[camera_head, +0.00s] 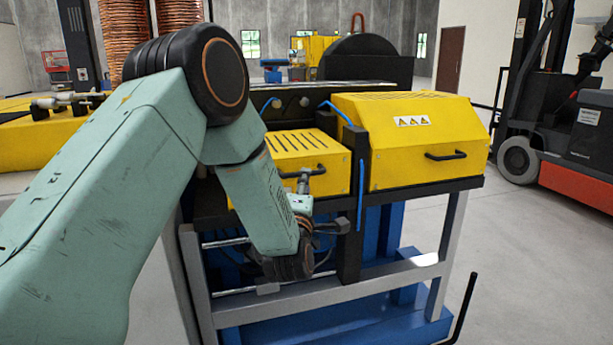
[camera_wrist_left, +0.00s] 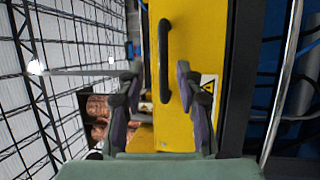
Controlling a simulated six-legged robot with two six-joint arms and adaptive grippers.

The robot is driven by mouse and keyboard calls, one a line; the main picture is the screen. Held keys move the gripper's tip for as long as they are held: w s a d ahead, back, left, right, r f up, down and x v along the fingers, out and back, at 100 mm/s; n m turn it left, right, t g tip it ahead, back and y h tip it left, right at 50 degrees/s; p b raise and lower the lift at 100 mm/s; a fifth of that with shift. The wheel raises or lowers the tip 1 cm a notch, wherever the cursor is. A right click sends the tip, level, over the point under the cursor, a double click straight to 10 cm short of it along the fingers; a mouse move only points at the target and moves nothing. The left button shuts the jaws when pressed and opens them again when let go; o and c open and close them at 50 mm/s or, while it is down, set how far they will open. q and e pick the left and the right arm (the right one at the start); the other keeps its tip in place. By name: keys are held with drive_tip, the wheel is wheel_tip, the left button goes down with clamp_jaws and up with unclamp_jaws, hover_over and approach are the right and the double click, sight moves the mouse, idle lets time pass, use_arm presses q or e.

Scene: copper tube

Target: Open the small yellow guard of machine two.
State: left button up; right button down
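The small yellow guard (camera_head: 300,150) of the machine is closed, with slots in its top and a black handle (camera_head: 318,171) on its front. In the left wrist view the yellow front (camera_wrist_left: 207,30) fills the middle and the black handle (camera_wrist_left: 164,50) runs upright in the picture. My left gripper (camera_wrist_left: 158,75) is open, one finger on each side of the handle in that view. I cannot tell whether a finger touches the handle. In the head view my left arm hides part of the guard and its left side. My right gripper is out of view.
A larger yellow guard (camera_head: 415,135) with its own handle stands right of the small one. Below are the grey frame (camera_head: 330,300) and blue machine parts (camera_head: 385,230). A forklift (camera_head: 570,110) stands at the right; open floor (camera_head: 530,270) lies in front of it.

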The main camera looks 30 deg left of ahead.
sight(298, 175)
use_arm(q)
drive_tip(key=w+a, duration=0.1)
drive_tip(key=a, duration=0.1)
drive_tip(key=w+a, duration=0.2)
drive_tip(key=shift+w+a+r, duration=0.1)
drive_tip(key=shift+w+a, duration=0.05)
drive_tip(key=shift+w, duration=0.25)
drive_tip(key=shift+w+d+r, duration=0.25)
drive_tip(key=shift+w+d, duration=0.25)
drive_tip(key=shift+d, duration=0.25)
drive_tip(key=shift+s+a+f, duration=0.1)
drive_tip(key=shift+s+a, duration=0.15)
drive_tip(key=shift+a, duration=0.4)
drive_tip(key=shift+c, duration=1.2)
drive_tip(key=shift+w+d, duration=0.25)
drive_tip(key=shift+d, duration=0.3)
drive_tip(key=c, duration=0.5)
drive_tip(key=shift+s+a, duration=0.1)
drive_tip(key=shift+a, duration=0.15)
clamp_jaws()
